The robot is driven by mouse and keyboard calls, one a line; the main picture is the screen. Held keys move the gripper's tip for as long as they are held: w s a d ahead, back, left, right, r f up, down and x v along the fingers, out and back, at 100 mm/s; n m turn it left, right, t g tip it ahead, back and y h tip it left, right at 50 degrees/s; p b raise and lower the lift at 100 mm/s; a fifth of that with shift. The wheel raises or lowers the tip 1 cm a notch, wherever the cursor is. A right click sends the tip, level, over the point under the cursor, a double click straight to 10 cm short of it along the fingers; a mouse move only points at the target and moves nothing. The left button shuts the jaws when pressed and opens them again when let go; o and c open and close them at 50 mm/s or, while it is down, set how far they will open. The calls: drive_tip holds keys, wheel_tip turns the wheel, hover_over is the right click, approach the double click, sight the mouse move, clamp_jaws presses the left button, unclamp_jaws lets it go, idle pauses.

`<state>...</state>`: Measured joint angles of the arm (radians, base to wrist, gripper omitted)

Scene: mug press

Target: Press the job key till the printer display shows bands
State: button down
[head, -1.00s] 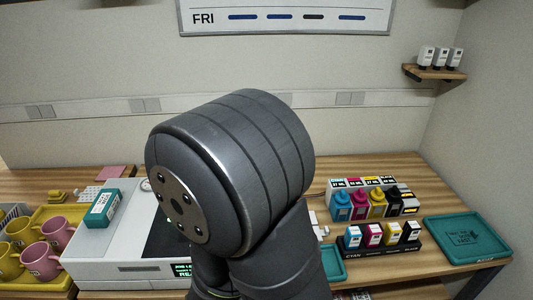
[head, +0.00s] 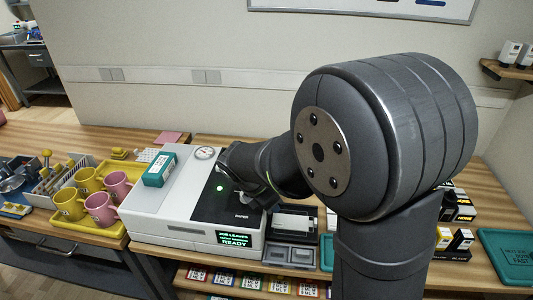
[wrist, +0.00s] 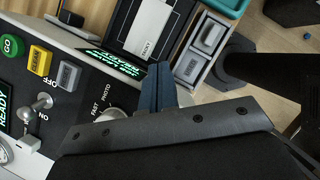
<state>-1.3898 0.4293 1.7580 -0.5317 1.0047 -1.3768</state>
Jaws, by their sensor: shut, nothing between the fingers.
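The white printer (head: 170,210) stands on the bench with a dark top panel. Its front display (head: 232,239) shows green text ending in READY, with no bands; green text also shows on a display in the wrist view (wrist: 112,57). On the panel in the wrist view are a green GO key (wrist: 12,46), a yellow key (wrist: 40,60) and a grey key (wrist: 68,76) whose label I cannot read. My gripper (wrist: 160,72) is shut and empty, its blue fingers over the panel's edge, apart from these keys. My arm hides part of the printer in the head view.
A toggle switch (wrist: 38,105) and a knob (wrist: 110,115) marked FAST and PHOTO sit near the gripper. A teal box (head: 159,170) lies on the printer. A yellow tray (head: 112,238) of mugs stands to its left.

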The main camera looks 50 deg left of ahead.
drive_tip(key=w+a+r+y, duration=0.1)
drive_tip(key=a, duration=0.2)
drive_tip(key=w+a+r+y, duration=0.1)
drive_tip(key=w+a+r, duration=0.1)
drive_tip(key=a, duration=0.1)
drive_tip(key=w+a+r+n+y, duration=0.1)
drive_tip(key=w+a, duration=0.1)
drive_tip(key=a, duration=0.2)
drive_tip(key=shift+r, duration=0.2)
drive_tip(key=w+a+r+n+y, duration=0.1)
drive_tip(key=w+a+r+y, duration=0.3)
drive_tip(key=w+a+r, duration=0.3)
drive_tip(key=a, duration=0.2)
drive_tip(key=shift+w+a+r+t+y, duration=0.25)
drive_tip(key=shift+w+a+t+y, duration=0.05)
drive_tip(key=shift+t+y, duration=0.1)
drive_tip(key=shift+f, duration=0.1)
drive_tip(key=shift+f, duration=4.35)
drive_tip(key=shift+f, duration=0.4)
